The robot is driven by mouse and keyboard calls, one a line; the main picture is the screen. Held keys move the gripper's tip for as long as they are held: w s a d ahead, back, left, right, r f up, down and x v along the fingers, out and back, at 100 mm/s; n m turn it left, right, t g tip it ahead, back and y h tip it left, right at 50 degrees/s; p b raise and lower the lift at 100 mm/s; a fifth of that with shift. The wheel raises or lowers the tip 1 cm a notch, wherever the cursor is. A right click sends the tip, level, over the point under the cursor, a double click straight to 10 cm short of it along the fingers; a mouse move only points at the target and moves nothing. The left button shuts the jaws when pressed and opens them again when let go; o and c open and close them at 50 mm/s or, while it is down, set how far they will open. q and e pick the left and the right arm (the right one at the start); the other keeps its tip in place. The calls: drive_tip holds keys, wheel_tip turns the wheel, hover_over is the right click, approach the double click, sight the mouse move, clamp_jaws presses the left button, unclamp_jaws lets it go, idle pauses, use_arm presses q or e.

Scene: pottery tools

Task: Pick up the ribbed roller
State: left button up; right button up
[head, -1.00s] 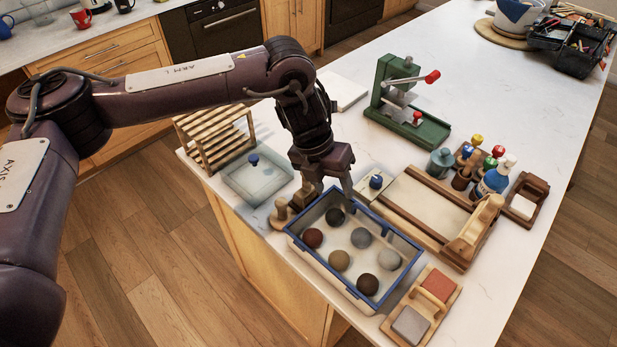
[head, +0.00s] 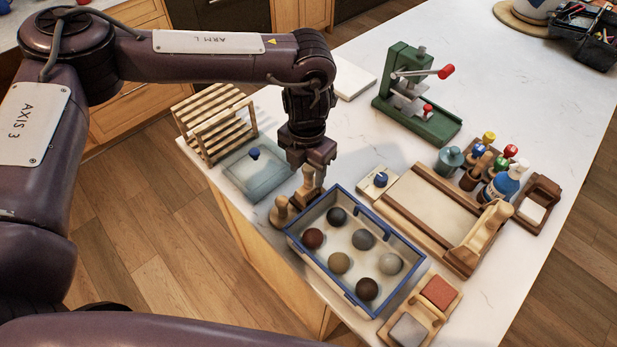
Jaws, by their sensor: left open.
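Two small upright wooden pieces stand at the counter's left edge, a knobbed one (head: 281,212) and a second one (head: 305,190) close behind it. Ribs are too small to make out, so I cannot tell whether either is the ribbed roller. A thicker pale wooden roller (head: 486,226) lies across the right end of a wooden slab board. My left gripper (head: 308,176) is open and points down, right over the second wooden piece, partly covering it. I cannot tell whether its fingers touch the piece. My right gripper is out of view.
A blue-rimmed tray (head: 392,282) of clay balls sits just in front of my left gripper. A lidded glass box (head: 258,177) and a slatted rack (head: 215,125) stand to the left. A green press (head: 418,105) stands behind.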

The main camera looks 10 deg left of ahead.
sight(308, 178)
use_arm(q)
wheel_tip(308, 178, down, 3)
drive_tip(key=shift+w+d+r+p, duration=0.1)
drive_tip(key=shift+r+p, duration=0.05)
drive_tip(key=shift+p, duration=0.6)
drive_tip(key=shift+w+f, duration=0.2)
drive_tip(key=shift+f, duration=0.65)
drive_tip(key=shift+s, duration=0.1)
drive_tip(key=c, duration=1)
clamp_jaws()
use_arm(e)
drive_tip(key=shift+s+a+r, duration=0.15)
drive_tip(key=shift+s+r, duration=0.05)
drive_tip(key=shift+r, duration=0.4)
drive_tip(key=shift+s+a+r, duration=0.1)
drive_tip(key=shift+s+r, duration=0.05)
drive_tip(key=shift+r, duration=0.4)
